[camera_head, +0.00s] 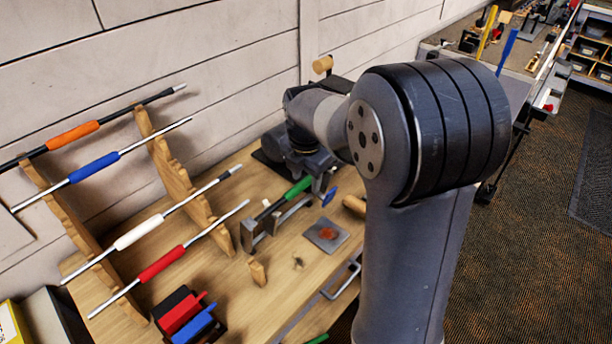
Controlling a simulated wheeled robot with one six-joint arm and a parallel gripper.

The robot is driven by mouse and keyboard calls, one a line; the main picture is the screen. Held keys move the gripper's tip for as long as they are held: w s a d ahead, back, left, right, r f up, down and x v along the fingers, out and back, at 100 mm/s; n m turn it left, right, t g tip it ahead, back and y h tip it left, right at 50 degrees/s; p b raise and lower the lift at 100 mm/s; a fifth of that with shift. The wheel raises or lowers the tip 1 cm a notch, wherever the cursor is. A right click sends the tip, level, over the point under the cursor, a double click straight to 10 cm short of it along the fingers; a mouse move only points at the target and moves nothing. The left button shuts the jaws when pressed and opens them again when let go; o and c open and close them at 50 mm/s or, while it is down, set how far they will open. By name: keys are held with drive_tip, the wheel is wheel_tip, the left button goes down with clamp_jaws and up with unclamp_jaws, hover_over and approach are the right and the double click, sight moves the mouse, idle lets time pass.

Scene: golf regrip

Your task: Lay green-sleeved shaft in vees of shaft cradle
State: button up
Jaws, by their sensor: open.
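A green sleeve or handle (298,187) shows near the back of the wooden bench, slanting up to the right, with a dark piece at its lower left. It is by a grey metal bracket (248,236) with upright ends, which looks like the cradle. I cannot tell whether the green piece rests in vees or how long its shaft is. My gripper (318,180) is at the green piece's upper right end, open. Its fingertips are small and partly hidden, so contact is unclear. Another green piece (318,340) shows at the bottom edge, mostly cut off.
Wooden racks (172,180) at left hold shafts with orange (73,136), blue (94,167), white (138,231) and red (161,264) sleeves. A dark holder (170,300) has coloured grips. A grey pad (327,234) lies mid-bench. My arm hides the bench's right side.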

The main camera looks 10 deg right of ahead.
wheel_tip(320, 180, up, 11)
drive_tip(key=s, duration=0.1)
drive_tip(key=shift+s+a+f, duration=0.15)
drive_tip(key=shift+a, duration=0.05)
idle(0.4)
drive_tip(key=f, duration=0.3)
drive_tip(key=w+f, duration=0.1)
drive_tip(key=f, duration=0.7)
drive_tip(key=shift+w+d, duration=0.15)
drive_tip(key=shift+d, duration=0.05)
drive_tip(key=shift+w+d+r, duration=0.1)
drive_tip(key=shift+w+d, duration=0.05)
drive_tip(key=shift+d, duration=0.05)
drive_tip(key=shift+r, duration=0.1)
